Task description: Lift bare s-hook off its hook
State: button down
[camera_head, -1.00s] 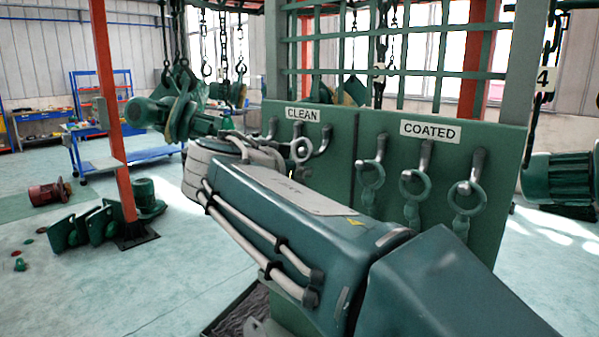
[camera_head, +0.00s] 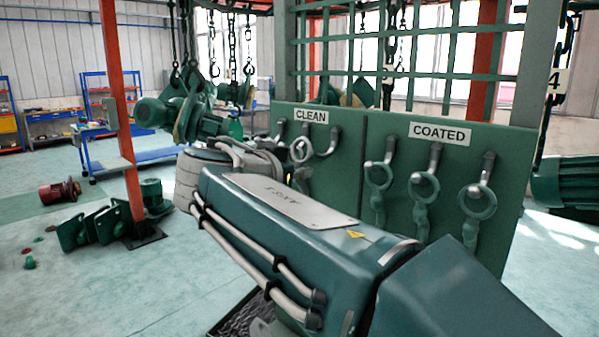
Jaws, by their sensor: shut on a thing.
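A bare grey metal s-hook (camera_head: 301,150) shows as a ring at the middle peg of the green board under the CLEAN label (camera_head: 305,115). Part of its lower end shows dimly below the ring, and the rest is hidden behind my arm. I cannot tell whether the ring still bears on its peg. My arm crosses the middle of the view, with its wrist left of the s-hook. My gripper is hidden behind the arm, so its fingers and any contact do not show.
Green-coated s-hooks (camera_head: 378,178) hang from three pegs under the COATED label (camera_head: 440,133). Empty pegs (camera_head: 333,140) flank the bare s-hook. Open floor lies at the lower left.

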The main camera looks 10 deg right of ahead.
jog(key=s+a+f, duration=0.2)
jog(key=s+a, duration=0.4)
jog(key=a, duration=0.3)
jog(key=shift+s, duration=0.25)
dwell(0.3)
jog(key=shift+d, duration=0.15)
jog(key=w+d, duration=0.2)
jog(key=d, duration=0.1)
jog(key=w+d+r, duration=0.1)
jog(key=w+d, duration=0.1)
jog(key=w+d+r, duration=0.1)
jog(key=w+d, duration=0.1)
jog(key=d, duration=0.1)
jog(key=shift+w+d, duration=0.2)
jog(key=shift+d, duration=0.15)
